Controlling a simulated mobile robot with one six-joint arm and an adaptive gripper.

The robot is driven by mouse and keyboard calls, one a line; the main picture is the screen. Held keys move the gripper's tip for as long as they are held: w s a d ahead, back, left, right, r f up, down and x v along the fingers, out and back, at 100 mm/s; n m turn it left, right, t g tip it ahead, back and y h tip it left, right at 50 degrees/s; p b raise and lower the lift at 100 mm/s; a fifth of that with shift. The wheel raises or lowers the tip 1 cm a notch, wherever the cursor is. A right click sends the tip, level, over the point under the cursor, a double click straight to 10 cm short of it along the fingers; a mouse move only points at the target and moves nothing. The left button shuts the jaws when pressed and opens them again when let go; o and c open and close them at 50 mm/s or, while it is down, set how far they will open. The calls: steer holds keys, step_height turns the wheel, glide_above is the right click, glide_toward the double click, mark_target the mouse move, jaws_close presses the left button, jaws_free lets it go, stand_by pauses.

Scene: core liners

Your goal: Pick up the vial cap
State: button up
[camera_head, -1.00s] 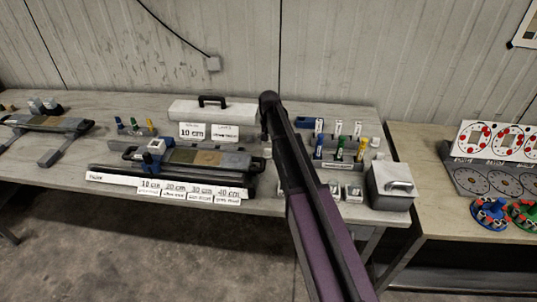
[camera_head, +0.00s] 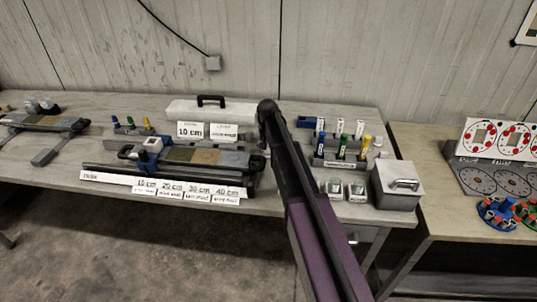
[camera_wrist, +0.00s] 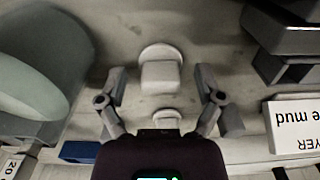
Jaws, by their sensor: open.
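In the wrist view, a small white piece (camera_wrist: 160,72), a squarish block with a round disc at its far side, lies between my open fingers; it looks like the vial cap. My gripper (camera_wrist: 161,79) is open and empty, one finger on either side of it, apart from it. A second, smaller white piece (camera_wrist: 166,116) shows closer to the palm; I cannot tell what it is. In the head view my arm covers the gripper and the spot under it, so neither white piece can be made out there.
A sign (camera_wrist: 294,127) stands close on the right in the wrist view, with a large grey-green rounded object (camera_wrist: 40,65) on the left. In the head view, a rack of vials (camera_head: 340,162) and a grey box (camera_head: 398,186) stand right of my arm.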

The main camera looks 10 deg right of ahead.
mark_target(268, 148)
stand_by(0.4)
steer(key=c, duration=0.8)
steer(key=shift+r, duration=0.2)
step_height(268, 148, up, 10)
steer(key=p, duration=1)
steer(key=shift+f, duration=0.15)
stand_by(0.4)
